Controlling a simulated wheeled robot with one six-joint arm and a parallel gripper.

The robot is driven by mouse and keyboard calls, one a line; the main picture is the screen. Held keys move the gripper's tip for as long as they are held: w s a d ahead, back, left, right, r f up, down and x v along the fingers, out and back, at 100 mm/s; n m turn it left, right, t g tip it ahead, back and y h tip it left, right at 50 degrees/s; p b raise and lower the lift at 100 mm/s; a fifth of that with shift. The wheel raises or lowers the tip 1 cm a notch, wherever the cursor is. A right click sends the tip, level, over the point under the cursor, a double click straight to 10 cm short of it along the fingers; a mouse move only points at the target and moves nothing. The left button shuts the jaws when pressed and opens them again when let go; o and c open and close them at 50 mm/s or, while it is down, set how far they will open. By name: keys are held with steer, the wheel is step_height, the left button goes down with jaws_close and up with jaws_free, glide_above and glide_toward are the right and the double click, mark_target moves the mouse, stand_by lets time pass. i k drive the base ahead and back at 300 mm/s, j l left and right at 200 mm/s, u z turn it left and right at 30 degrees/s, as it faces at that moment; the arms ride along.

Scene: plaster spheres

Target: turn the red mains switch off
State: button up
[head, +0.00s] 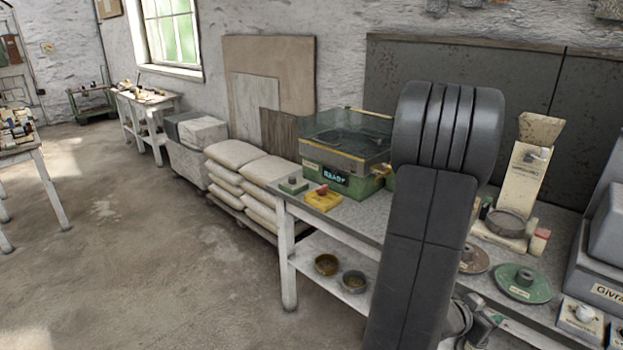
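A red knob (322,189) sits on a small yellow box (324,201) at the left front of the bench. It is the clearest red control in view. Its label and its on or off position are too small to read. A smaller red piece (541,235) shows at the right, beside the cream machine. My gripper (483,328) shows in part at the bottom, behind my dark arm and well to the right of the yellow box. Its fingers are too hidden to tell whether they are open.
A green machine (345,150) with a lit "READY" display stands behind the yellow box. The cream machine (526,190) and a green disc (524,283) are at the right. Stacked sacks (235,154) flank the bench.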

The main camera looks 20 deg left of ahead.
mark_target(321, 191)
steer(key=i+j+u, duration=0.35)
steer(key=i+j, duration=0.4)
steer(key=i+j+u, duration=0.35)
steer(key=i+j, duration=0.35)
steer(key=i, duration=0.1)
